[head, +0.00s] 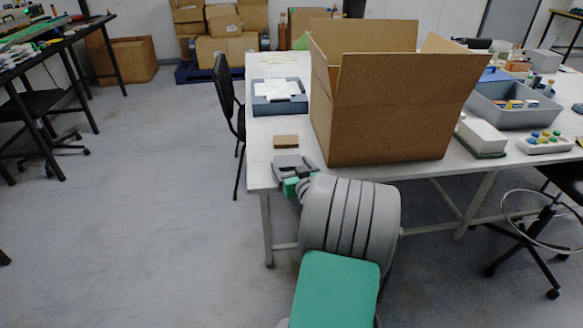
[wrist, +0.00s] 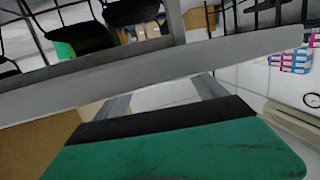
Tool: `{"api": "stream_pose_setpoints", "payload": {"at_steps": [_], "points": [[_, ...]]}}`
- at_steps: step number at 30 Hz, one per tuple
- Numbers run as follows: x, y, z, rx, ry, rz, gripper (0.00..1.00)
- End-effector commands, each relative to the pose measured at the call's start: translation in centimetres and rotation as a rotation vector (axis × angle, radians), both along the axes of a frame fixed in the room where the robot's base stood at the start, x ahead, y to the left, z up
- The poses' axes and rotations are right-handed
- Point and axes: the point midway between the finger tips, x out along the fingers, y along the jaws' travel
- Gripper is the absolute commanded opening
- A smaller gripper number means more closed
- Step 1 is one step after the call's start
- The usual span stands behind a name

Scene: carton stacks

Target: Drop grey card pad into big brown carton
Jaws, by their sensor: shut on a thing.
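The big brown carton (head: 385,110) stands upright on the white table with its top flaps open. My gripper (head: 296,171) is at the table's near left edge, left of the carton and outside it. In the wrist view my gripper (wrist: 163,92) is shut on a long grey slab, which I take to be the grey card pad (wrist: 150,76). The pad shows nearly edge-on and tilted across the picture. In the head view the pad cannot be clearly told from the grey fingers. The carton's inside bottom is hidden.
A small brown block (head: 286,141) lies on the table just beyond my gripper. A blue-grey tray (head: 279,105) with papers is farther back. A grey bin (head: 512,118) and a white box (head: 481,137) stand right of the carton. A black chair (head: 229,95) is at the table's left.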

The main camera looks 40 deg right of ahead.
Motion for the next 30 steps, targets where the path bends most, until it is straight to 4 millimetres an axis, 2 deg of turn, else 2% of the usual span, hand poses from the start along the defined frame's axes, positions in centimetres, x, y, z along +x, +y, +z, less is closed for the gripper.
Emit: {"api": "stream_pose_setpoints", "payload": {"at_steps": [9, 10, 16, 26, 30], "points": [[0.0, 0.0, -0.4, 0.000, -0.001, 0.000, 0.43], [0.0, 0.0, -0.2, 0.000, -0.001, 0.000, 0.83], [0.0, 0.0, -0.1, 0.000, -0.001, 0.000, 1.00], [0.0, 0.0, 0.2, 0.001, 0.000, 0.000, 1.00], [-2.4, 0.9, 0.3, 0.000, -0.002, -0.004, 1.00]]}}
